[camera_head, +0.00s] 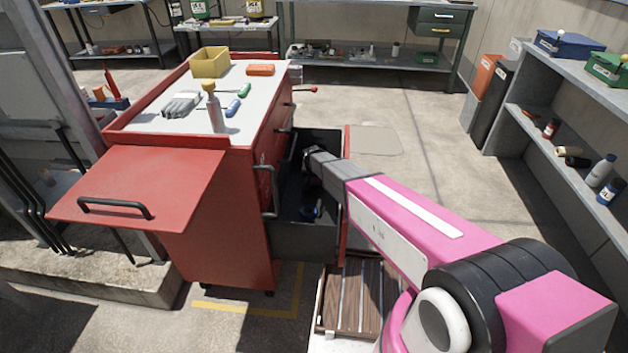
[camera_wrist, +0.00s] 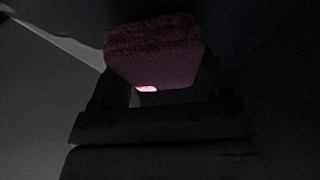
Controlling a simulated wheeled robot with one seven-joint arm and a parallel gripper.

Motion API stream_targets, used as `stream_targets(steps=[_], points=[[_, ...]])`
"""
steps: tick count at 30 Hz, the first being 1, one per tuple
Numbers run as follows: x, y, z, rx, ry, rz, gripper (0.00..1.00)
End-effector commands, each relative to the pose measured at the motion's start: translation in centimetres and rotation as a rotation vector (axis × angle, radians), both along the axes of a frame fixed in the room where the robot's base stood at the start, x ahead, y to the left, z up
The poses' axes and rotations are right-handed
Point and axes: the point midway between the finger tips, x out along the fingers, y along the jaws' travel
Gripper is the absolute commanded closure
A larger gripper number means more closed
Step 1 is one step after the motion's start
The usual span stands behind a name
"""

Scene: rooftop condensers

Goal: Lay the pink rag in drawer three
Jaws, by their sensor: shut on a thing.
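The pink rag (camera_wrist: 155,50) shows in the wrist view as a thick folded block, dark with shadow, with one small bright patch on its lower edge. My gripper (camera_wrist: 158,88) is shut on it. In the head view, an open drawer (camera_head: 300,243) with dark grey walls sticks out from the right side of the red tool cart (camera_head: 225,220). My arm reaches down into this drawer. The rag and fingertips are hidden there in shadow and behind my arm. No number on the drawer is readable. A small dark blue thing (camera_head: 311,211) shows inside.
The cart top holds a yellow bin (camera_head: 209,62), an orange case (camera_head: 261,70), grey gloves (camera_head: 181,105) and a bottle (camera_head: 213,108). A red side shelf (camera_head: 140,185) juts left. A grey shelf unit (camera_head: 545,95) stands right. Floor between is mostly clear.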

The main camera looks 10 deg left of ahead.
Motion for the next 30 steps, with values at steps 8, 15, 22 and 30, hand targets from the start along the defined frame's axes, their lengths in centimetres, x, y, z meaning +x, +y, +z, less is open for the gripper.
stream_targets(steps=[8,15,22,30], points=[[0.0,0.0,-2.2,0.000,-0.001,0.000,0.51],[0.0,0.0,-2.4,0.000,0.000,0.000,0.51],[0.0,0.0,-2.4,0.000,0.000,0.000,0.03],[-0.2,0.0,-1.8,0.000,-0.001,0.000,0.03]])
